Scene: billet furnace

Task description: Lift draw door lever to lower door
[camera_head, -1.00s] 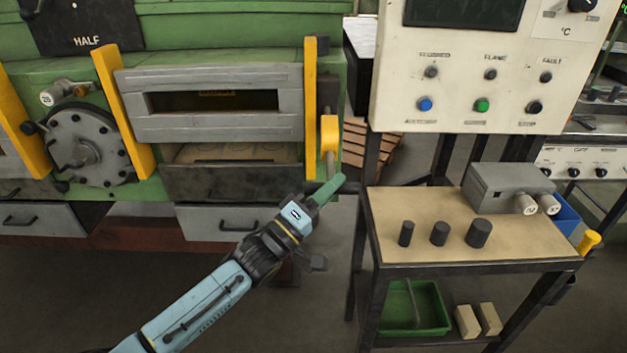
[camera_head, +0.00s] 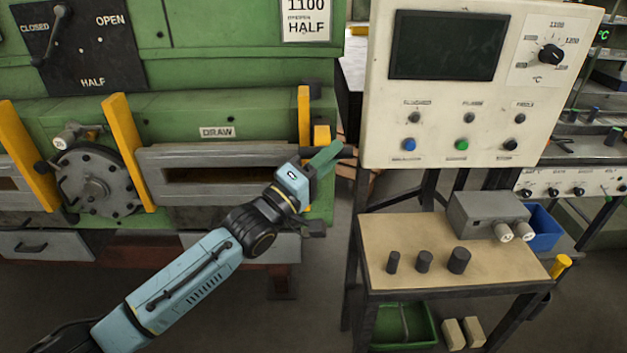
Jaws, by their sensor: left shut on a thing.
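The draw door (camera_head: 215,157) is a grey slab with a long slot, between two yellow posts, under the DRAW label (camera_head: 217,132). A yellow block (camera_head: 322,133) sits beside the right post. My left gripper (camera_head: 322,160), with green fingers, is at the right end of the door and is shut on the draw door lever. My right gripper is not in view.
A control panel (camera_head: 470,143) stands close to the right of the gripper. Below it, a bench (camera_head: 400,236) holds dark cylinders and a grey box (camera_head: 485,212). A round dark hatch (camera_head: 98,182) is left of the door. Open floor lies between furnace and bench.

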